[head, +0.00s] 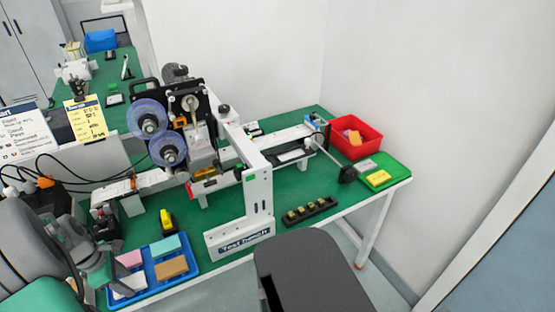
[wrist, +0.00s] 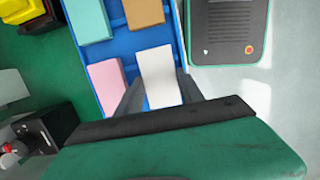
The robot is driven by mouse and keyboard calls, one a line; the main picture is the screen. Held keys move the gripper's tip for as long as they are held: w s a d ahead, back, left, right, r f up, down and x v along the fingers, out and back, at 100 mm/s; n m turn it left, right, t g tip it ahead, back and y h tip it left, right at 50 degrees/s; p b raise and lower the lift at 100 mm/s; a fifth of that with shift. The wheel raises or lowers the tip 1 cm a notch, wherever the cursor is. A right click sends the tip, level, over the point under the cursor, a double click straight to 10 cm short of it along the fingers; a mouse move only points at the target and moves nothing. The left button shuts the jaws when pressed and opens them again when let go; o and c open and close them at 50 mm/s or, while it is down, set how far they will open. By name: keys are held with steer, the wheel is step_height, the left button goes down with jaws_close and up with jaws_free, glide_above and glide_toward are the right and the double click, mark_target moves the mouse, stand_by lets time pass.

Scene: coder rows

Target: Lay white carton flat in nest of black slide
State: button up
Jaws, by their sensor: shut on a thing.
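The white carton (wrist: 158,76) sits between the two dark fingers of my gripper (wrist: 160,92) in the wrist view, and they are shut on it. In the head view the white carton (head: 131,284) shows at the near left corner of the blue tray (head: 196,270), with my gripper (head: 108,288) coming in from the left. I cannot tell whether it is lifted off the tray floor. A dark slide-like part (head: 292,156) with a pale top lies on the bench right of the machine. I cannot tell surely that it is the black slide, and no nest shows clearly.
The tray also holds pink (head: 128,260), teal (head: 165,245) and brown (head: 172,267) cartons. A yellow-and-black item (head: 166,220) stands behind it. The machine's white frame (head: 259,195) rises to the right. A black rack (head: 310,211), red bin (head: 357,137) and green tray (head: 397,170) are farther right.

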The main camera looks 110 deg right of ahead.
steer(key=shift+r+p, duration=1.95)
steer(key=shift+r, duration=0.5)
